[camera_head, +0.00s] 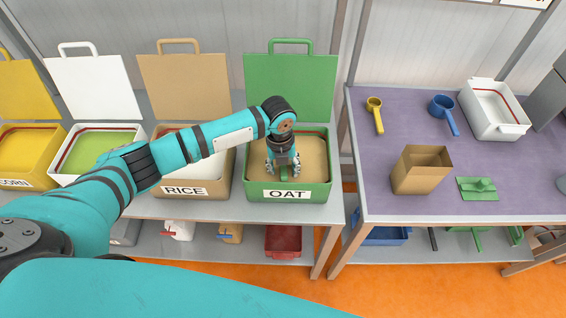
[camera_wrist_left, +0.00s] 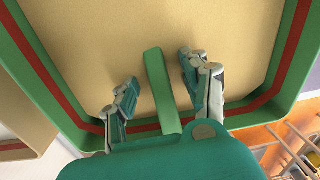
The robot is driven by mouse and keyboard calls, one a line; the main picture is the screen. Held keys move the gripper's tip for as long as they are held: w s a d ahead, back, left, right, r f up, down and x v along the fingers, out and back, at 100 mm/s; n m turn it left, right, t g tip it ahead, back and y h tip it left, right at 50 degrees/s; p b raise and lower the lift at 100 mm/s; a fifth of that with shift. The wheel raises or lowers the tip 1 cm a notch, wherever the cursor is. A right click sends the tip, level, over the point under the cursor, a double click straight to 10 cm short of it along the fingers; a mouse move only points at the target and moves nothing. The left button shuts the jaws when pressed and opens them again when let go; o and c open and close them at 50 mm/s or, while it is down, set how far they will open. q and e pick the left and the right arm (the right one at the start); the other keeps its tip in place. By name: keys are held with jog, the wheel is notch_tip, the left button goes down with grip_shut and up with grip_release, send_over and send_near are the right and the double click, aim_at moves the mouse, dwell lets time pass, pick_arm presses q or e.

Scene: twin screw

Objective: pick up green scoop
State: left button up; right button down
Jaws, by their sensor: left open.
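The green scoop's handle (camera_wrist_left: 160,92) shows in the left wrist view as a green bar above the tan oats, between the two fingers. My left gripper (camera_wrist_left: 158,84) is open around it, with a gap on each side. In the head view my left gripper (camera_head: 283,168) points down into the green OAT bin (camera_head: 320,190); a small green piece of the scoop (camera_head: 284,183) shows between the fingers. The rest of the scoop is hidden. My right gripper is not in view.
The RICE bin (camera_head: 222,187) stands just left of the OAT bin, whose raised green lid (camera_head: 290,85) is behind. On the purple table (camera_head: 400,205) at right are a yellow scoop (camera_head: 377,115), a blue scoop (camera_head: 445,112), a brown box (camera_head: 420,172) and a white container (camera_head: 490,110).

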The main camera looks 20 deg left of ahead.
pick_arm(q)
jog(key=shift+f, duration=0.25)
dwell(0.3)
jog(key=shift+c, duration=0.4)
grip_shut()
